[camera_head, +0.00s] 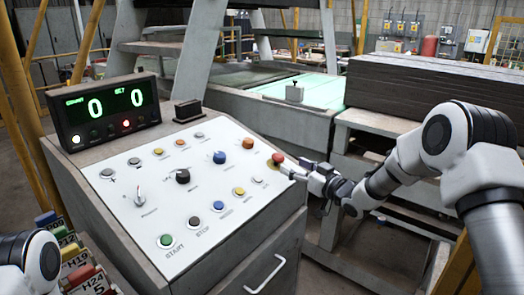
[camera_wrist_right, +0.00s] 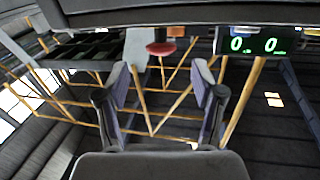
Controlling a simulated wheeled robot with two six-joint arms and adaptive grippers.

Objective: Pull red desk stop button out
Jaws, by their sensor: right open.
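The red desk stop button (camera_head: 277,158) sits at the right edge of the sloped white control panel (camera_head: 150,215). In the right wrist view the red button (camera_wrist_right: 160,48) has a round mushroom cap and shows between and just above the fingertips, which look apart from it. My right gripper (camera_head: 290,170) reaches in from the right, close beside the button. In the right wrist view the right gripper (camera_wrist_right: 162,70) is open, with nothing between its fingers. The head view does not clearly show the gap to the button. My left arm shows at the lower left, but its gripper is out of view.
An orange button (camera_head: 247,143), a blue button (camera_head: 219,157) and several other buttons and knobs lie on the panel. A green-digit display (camera_head: 103,108) stands at its back left. A stack of dark boards (camera_head: 440,90) is behind my right arm. A drawer handle (camera_head: 265,275) is on the desk front.

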